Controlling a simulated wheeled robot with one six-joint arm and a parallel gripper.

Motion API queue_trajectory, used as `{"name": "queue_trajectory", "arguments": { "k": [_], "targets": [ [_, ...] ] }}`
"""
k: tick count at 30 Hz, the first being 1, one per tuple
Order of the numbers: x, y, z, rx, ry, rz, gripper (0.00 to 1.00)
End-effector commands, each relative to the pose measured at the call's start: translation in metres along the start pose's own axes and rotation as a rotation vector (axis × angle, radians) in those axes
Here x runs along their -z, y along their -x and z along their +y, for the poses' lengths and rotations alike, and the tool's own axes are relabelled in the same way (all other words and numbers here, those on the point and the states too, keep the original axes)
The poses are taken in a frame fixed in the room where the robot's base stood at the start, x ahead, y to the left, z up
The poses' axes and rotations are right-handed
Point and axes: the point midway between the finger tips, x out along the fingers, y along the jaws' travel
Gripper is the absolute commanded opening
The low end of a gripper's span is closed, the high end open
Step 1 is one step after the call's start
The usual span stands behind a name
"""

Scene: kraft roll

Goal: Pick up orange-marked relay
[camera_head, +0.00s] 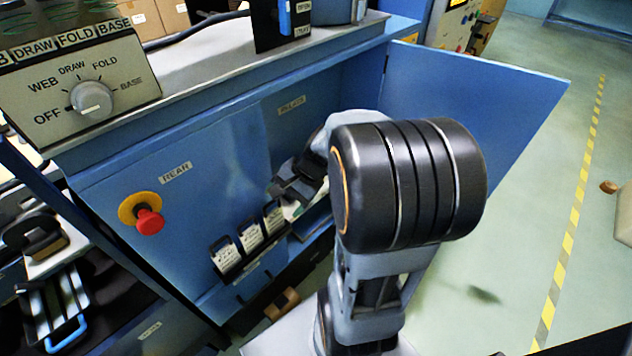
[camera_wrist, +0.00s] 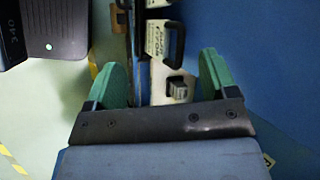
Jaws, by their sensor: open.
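Several relays with white labels and black handles stand in a row in the blue cabinet's opening, in the head view; one is the left relay (camera_head: 225,255), then the middle relay (camera_head: 250,237) and the right relay (camera_head: 273,217). I cannot make out an orange mark on any of them. My gripper (camera_head: 290,190) is at the right end of the row, partly hidden by my arm. In the wrist view, my gripper (camera_wrist: 164,65) has its green fingers wide apart. A white-labelled relay (camera_wrist: 155,38) with a black handle shows beyond and between them, apart from both. A small grey block (camera_wrist: 178,88) is below the handle.
The open blue door (camera_head: 465,100) stands to the right of my arm. A red stop button (camera_head: 149,221) and a control box with a dial (camera_head: 92,97) are on the left. Another rack (camera_head: 50,305) is at lower left. The floor at right is mostly clear.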

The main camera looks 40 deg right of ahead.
Motion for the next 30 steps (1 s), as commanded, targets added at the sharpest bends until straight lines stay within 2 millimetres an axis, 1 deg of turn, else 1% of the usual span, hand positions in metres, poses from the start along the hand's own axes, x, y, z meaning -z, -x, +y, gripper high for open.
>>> {"name": "queue_trajectory", "arguments": {
  "k": [1,2,3,5,6,8,9,12,15,18,20,23,30],
  "targets": [
    [0.032,-0.019,0.012,0.085,-0.186,-0.033,0.79],
    [0.045,-0.023,0.014,0.139,-0.284,-0.052,0.79],
    [0.064,-0.027,0.017,0.212,-0.410,-0.074,0.79],
    [0.093,-0.031,0.021,0.326,-0.590,-0.106,0.79],
    [0.114,-0.033,0.025,0.405,-0.704,-0.126,0.79],
    [0.145,-0.034,0.033,0.526,-0.870,-0.154,0.79],
    [0.164,-0.033,0.039,0.606,-0.969,-0.172,0.79],
    [0.206,-0.030,0.058,0.778,-1.171,-0.207,0.79],
    [0.236,-0.026,0.075,0.909,-1.309,-0.230,0.79],
    [0.255,-0.024,0.086,0.993,-1.389,-0.243,0.79],
    [0.263,-0.026,0.087,1.022,-1.417,-0.249,0.79],
    [0.274,-0.034,0.080,1.043,-1.437,-0.253,0.79],
    [0.292,-0.057,0.050,1.046,-1.437,-0.253,0.79]
  ]
}}
